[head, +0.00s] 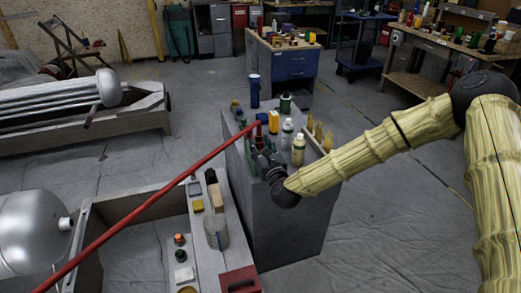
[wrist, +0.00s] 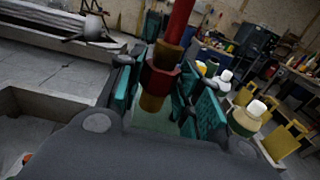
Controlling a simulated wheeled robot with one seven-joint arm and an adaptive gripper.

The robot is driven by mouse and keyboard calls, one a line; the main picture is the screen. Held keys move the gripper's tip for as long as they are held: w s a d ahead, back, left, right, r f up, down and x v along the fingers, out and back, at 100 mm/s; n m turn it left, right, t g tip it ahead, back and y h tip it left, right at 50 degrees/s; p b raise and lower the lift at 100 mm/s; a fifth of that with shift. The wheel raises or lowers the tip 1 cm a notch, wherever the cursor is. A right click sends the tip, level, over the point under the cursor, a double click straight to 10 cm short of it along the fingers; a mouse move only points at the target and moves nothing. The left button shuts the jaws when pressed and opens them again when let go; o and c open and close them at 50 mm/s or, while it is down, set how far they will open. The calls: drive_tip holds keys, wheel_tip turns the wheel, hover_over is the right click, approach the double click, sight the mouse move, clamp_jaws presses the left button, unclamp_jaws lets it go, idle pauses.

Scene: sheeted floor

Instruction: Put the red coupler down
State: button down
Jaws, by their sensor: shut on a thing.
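The red coupler (wrist: 162,72) is a dark red collar with a brownish lower end, upright between the teal finger pads of my gripper (wrist: 165,95) in the wrist view. A red shaft or hose rises from its top. In the head view my gripper (head: 262,158) is over the near left part of the grey cabinet top, shut on the coupler (head: 259,131), which shows small and red at the fingers. A long red hose (head: 150,205) runs from there to the lower left. Whether the coupler's bottom touches the surface cannot be told.
The grey cabinet (head: 290,215) carries a tall blue cylinder (head: 254,90), a yellow item (head: 274,121), white bottles (head: 298,149) and a rack of yellow pieces (head: 318,136) close to my gripper. A low grey-walled bench (head: 208,265) with small items stands at left.

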drive_tip(key=shift+f, duration=0.8)
drive_tip(key=shift+f+b, duration=0.3)
drive_tip(key=shift+f, duration=0.05)
drive_tip(key=shift+f+b, duration=0.3)
drive_tip(key=shift+b, duration=0.05)
drive_tip(key=c, duration=1)
unclamp_jaws()
drive_tip(key=shift+o, duration=0.2)
drive_tip(key=shift+r, duration=0.1)
